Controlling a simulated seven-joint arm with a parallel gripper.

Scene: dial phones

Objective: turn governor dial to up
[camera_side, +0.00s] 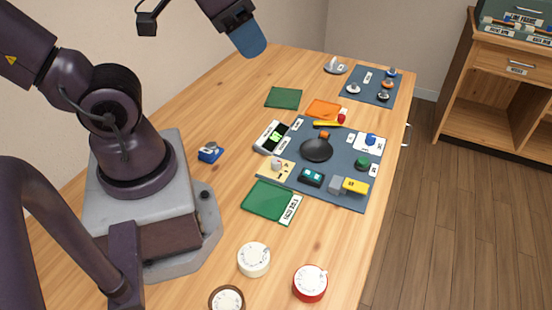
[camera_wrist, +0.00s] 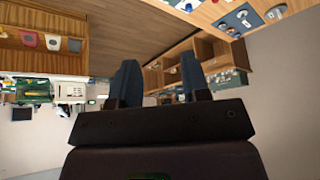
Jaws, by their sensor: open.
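Three round dials with white faces lie near the front edge of the table in the side view: a cream dial (camera_side: 254,260), a red-rimmed dial (camera_side: 310,283) and a brown-rimmed dial (camera_side: 227,300) cut by the frame's bottom. A cream plate with a small knob (camera_side: 276,165) sits on the blue-grey mat. I cannot read which one is the governor dial. My gripper (camera_side: 248,42) is high above the back of the table, far from the dials. In the wrist view its two blue fingers (camera_wrist: 159,80) stand apart with nothing between them.
The blue-grey mat (camera_side: 335,190) carries a black round dish (camera_side: 317,150), a yellow block (camera_side: 355,186) and other small items. Green mats (camera_side: 268,200) and an orange mat (camera_side: 322,108) lie around it. A small blue object (camera_side: 210,152) stands near my base. Wooden shelves (camera_side: 500,90) stand at right.

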